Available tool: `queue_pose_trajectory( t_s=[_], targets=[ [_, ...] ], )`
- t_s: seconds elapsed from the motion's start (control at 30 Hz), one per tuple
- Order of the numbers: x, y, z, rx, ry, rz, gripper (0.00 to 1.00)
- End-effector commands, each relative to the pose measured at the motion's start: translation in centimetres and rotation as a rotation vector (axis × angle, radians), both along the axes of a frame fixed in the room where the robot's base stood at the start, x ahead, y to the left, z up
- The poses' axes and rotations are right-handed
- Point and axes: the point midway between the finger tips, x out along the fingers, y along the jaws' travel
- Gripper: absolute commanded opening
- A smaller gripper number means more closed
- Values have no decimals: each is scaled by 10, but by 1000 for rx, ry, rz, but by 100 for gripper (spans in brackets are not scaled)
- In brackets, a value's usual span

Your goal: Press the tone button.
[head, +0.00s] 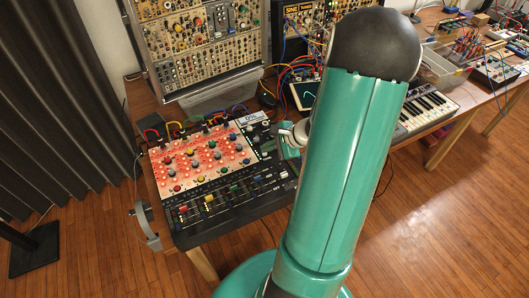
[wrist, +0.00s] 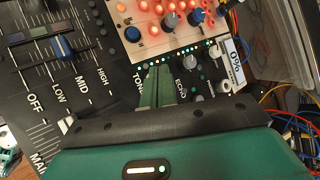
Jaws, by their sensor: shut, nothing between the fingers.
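The mixer panel has a "TON..." label (wrist: 138,87) in the wrist view, its end hidden by my fingers. The tone button itself does not show clearly; my fingers cover the spot beside the label. My gripper (wrist: 158,70) is shut and empty, its tips over the panel just right of that label. I cannot tell whether the tips touch the panel. In the head view my gripper (head: 287,138) is over the right side of the mixer (head: 235,202), partly hidden by my arm. A small display (wrist: 236,58) reads what looks like 0%.
An "ECHO" label (wrist: 181,90) and grey knobs (wrist: 190,62) lie right of my fingers. A row of small lights runs just beyond the tips. A red-lit knob panel (head: 200,160) and faders are on the left. Modular racks (head: 195,40) and cables stand behind.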

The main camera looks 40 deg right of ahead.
Motion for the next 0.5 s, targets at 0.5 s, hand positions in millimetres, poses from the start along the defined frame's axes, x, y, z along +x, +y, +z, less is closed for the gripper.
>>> queue_pose_trajectory(
  t_s=[0.5],
  targets=[
    [0,0,14,-2,-2,0,0]
  ],
)
